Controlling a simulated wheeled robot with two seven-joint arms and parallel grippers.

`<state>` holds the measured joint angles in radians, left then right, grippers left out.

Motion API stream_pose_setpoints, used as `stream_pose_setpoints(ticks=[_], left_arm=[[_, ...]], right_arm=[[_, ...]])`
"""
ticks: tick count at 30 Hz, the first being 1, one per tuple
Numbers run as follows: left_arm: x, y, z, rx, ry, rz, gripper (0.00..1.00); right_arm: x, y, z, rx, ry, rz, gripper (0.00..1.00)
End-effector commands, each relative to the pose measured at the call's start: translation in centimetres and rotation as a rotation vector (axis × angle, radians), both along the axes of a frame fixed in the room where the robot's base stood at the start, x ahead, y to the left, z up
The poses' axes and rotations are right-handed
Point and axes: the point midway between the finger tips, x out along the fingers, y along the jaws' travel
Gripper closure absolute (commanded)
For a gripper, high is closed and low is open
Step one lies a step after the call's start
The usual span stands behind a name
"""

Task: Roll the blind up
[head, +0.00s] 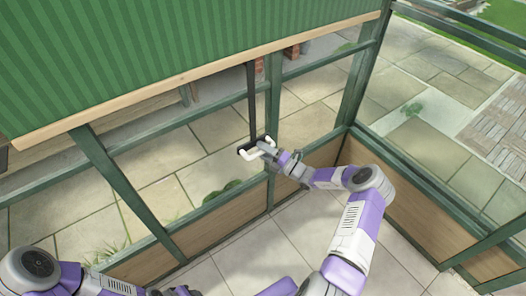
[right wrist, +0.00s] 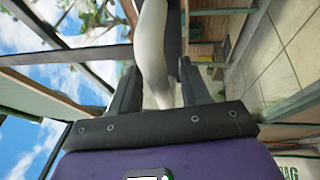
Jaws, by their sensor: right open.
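The green striped blind (head: 180,55) hangs part-way down, with a pale wooden bar (head: 200,73) along its lower edge. A thin black rod or strap (head: 251,105) hangs below the bar. At its lower end is a black piece with a white handle (head: 248,154). My right gripper (head: 268,150) is at the right side of this handle, with its jaws open. In the right wrist view, the white handle (right wrist: 153,55) runs between the two separated fingers (right wrist: 158,92). Whether a finger touches it, I cannot tell. My left gripper is not visible; only left arm links show.
Green window frames (head: 125,190) stand behind and beside the handle, above low wooden panels (head: 225,222). A green corner post (head: 360,75) rises to the right. The tiled floor (head: 300,235) below is clear. Paving lies outside the glass.

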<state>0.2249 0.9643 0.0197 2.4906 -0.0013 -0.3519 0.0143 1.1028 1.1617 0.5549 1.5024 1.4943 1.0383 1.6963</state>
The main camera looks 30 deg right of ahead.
Motion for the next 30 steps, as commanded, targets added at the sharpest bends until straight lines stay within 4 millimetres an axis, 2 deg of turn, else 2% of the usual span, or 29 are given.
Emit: stream_pose_setpoints(ticks=[4, 13, 23, 26, 30], left_arm=[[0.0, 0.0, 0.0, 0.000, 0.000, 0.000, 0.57], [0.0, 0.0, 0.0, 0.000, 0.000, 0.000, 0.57], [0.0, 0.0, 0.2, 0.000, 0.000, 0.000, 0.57], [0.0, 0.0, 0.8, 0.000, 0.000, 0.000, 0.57], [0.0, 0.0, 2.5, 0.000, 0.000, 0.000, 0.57]], right_arm=[[0.0, 0.0, 0.0, -0.001, 0.000, 0.000, 0.55], [0.0, 0.0, 0.0, -0.001, 0.000, 0.001, 1.00], [0.0, 0.0, 0.2, -0.002, 0.000, 0.001, 1.00], [0.0, 0.0, 1.0, -0.002, -0.001, 0.002, 1.00], [0.0, 0.0, 3.1, -0.003, -0.003, 0.001, 1.00]])
